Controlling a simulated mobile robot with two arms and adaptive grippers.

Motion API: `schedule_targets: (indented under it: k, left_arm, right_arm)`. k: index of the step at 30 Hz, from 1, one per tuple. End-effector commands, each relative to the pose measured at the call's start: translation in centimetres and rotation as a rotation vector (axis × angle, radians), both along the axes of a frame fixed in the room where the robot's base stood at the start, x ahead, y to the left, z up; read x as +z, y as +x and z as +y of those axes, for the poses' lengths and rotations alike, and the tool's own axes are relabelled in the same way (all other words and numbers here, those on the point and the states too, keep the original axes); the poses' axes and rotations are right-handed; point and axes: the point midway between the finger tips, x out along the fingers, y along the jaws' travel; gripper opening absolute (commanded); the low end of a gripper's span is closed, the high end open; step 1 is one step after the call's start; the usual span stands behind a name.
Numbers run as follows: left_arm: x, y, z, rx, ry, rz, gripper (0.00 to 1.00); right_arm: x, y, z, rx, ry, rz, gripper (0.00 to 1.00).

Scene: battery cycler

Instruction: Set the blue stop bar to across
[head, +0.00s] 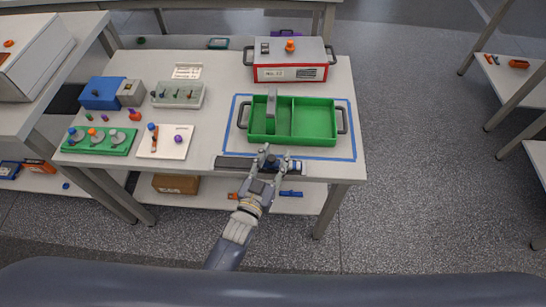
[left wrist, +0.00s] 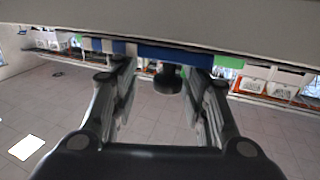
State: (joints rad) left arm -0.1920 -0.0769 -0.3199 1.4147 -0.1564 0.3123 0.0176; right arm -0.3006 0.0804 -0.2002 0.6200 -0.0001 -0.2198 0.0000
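My left gripper (head: 274,155) is at the table's front edge, over a dark strip (head: 235,163) lying there. Its two fingers are apart, and I see nothing clamped between them. A small blue-and-grey part (head: 294,166) shows at the right end of the strip, just right of the fingers; I cannot tell if it is the stop bar or how it is turned. In the left wrist view the open fingers frame a dark round knob (left wrist: 168,80), with a blue band (left wrist: 185,56) behind it. My right gripper is not in view.
A green divided tray (head: 310,120) stands in a blue taped outline behind the gripper. A red-and-grey box (head: 291,62) is at the back. A green block with knobs (head: 99,140), a white board (head: 165,141) and a blue box (head: 101,92) stand left. A lower shelf holds loose items.

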Motion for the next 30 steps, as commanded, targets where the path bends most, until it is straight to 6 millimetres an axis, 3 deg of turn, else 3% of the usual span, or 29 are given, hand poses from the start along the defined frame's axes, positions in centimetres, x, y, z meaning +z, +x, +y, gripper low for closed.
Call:
schedule_targets:
  k: [7, 21, 30]
  left_arm:
    - [-0.1, -0.9, 0.5, 0.001, 0.001, 0.001, 0.41]
    - [-0.1, -9.5, 3.4, 0.000, 0.001, 0.003, 0.41]
    - [0.0, -11.3, 4.1, -0.001, 0.001, 0.000, 0.41]
  right_arm:
    - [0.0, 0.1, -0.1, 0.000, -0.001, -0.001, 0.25]
    - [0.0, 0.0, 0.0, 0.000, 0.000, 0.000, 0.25]
    - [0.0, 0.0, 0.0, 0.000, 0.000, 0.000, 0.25]
